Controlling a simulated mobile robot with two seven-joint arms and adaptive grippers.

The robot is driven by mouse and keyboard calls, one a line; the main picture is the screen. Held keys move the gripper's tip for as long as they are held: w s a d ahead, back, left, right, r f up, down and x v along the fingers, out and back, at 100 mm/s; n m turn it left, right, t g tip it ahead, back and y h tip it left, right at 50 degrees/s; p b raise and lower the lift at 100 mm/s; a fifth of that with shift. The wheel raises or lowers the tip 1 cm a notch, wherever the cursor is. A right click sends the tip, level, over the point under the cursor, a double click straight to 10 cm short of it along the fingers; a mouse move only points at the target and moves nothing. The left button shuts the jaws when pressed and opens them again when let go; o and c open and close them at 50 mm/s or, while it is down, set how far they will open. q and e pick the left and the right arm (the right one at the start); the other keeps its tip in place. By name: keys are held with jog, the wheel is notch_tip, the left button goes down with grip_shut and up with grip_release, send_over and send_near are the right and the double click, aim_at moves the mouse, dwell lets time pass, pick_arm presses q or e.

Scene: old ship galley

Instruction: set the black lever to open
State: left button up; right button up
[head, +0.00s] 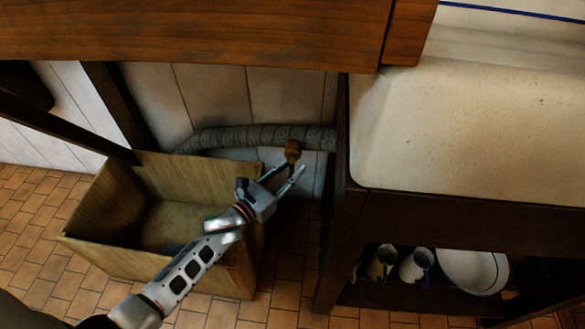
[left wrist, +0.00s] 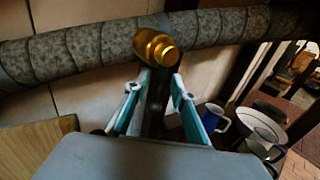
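A grey wrapped pipe (head: 250,137) runs along the wall, and it crosses the top of the left wrist view (left wrist: 90,48). A brass-brown rounded end piece (head: 292,150) shows in front of the pipe, and it looks golden in the left wrist view (left wrist: 155,46). A dark bar, seemingly the black lever (left wrist: 156,100), runs down from it between my fingers. My left gripper (head: 292,170) is open, with its fingers apart on either side of the bar in the left wrist view (left wrist: 157,84). Contact cannot be told. My right gripper is not in view.
A wooden crate (head: 90,250) stands below my left arm. A pale sink (head: 470,130) on a dark wooden frame is to the right. Mugs (head: 415,265) and a white basin (head: 472,268) sit on the shelf under it. A wooden beam (head: 200,30) crosses above.

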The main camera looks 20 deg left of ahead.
pick_arm(q)
jog(key=shift+w, duration=0.25)
grip_shut()
